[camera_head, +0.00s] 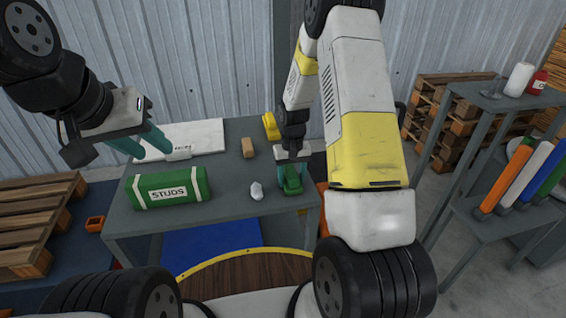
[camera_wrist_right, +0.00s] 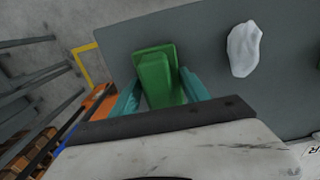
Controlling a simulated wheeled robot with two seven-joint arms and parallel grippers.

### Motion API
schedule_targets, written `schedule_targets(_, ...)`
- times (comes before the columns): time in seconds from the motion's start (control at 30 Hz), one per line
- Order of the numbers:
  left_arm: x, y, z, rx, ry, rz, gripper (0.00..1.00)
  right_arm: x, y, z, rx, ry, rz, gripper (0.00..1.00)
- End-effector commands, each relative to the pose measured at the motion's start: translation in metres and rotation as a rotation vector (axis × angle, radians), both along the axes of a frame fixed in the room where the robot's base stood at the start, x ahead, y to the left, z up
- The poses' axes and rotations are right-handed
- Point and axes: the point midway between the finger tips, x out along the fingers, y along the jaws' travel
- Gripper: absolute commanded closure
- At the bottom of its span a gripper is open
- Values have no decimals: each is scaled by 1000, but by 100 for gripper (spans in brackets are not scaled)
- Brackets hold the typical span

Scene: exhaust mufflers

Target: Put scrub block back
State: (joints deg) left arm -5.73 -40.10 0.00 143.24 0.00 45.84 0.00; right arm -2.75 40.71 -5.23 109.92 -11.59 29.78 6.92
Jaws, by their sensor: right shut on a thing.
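My right gripper (camera_head: 291,176) is shut on a green block (camera_head: 292,187) at the right part of the grey table. In the right wrist view the green block (camera_wrist_right: 160,78) sits between the two teal fingers (camera_wrist_right: 162,92); it has a wider, flat green part at its far side. I cannot tell whether it touches the table. It may be the scrub block. A tan block (camera_head: 248,147) lies near the table's middle. My left gripper (camera_head: 146,143) hangs above the table's left side, its teal fingers apart and empty.
The table (camera_head: 222,199) also bears a green STUDS case (camera_head: 167,187), a crumpled white cloth (camera_head: 256,191), a white sheet (camera_head: 200,135) and a yellow object (camera_head: 271,126). The white cloth (camera_wrist_right: 244,49) lies beside the green block. A shelf with coloured tubes (camera_head: 509,172) stands right.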

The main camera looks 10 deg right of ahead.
Motion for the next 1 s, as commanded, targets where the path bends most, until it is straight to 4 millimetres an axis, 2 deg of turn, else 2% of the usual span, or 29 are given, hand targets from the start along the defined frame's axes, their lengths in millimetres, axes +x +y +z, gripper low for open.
schedule_targets(0.2, 0, 0, 0, 0, 0, 0, 64, 0, 0, -2, 0, 1, 0, 78)
schedule_targets(0.23, 0, 0, 0, 0, 0, 0, 64, 0, 0, -3, 0, 1, 0, 44)
schedule_targets(0.33, 0, 0, 0, 0, 0, 0, 64, 0, 0, -2, 0, 0, 0, 24)
schedule_targets(0.73, 0, 0, 0, 0, 0, 0, 64, 1, 0, 4, 0, -3, 0, 24)
schedule_targets(0.87, 0, 0, 0, 0, 0, 0, 64, 2, 0, 22, 0, -5, 0, 24)
schedule_targets(1.0, 0, 0, 0, 0, 0, 0, 64, 2, 0, 53, 0, -6, 0, 24)
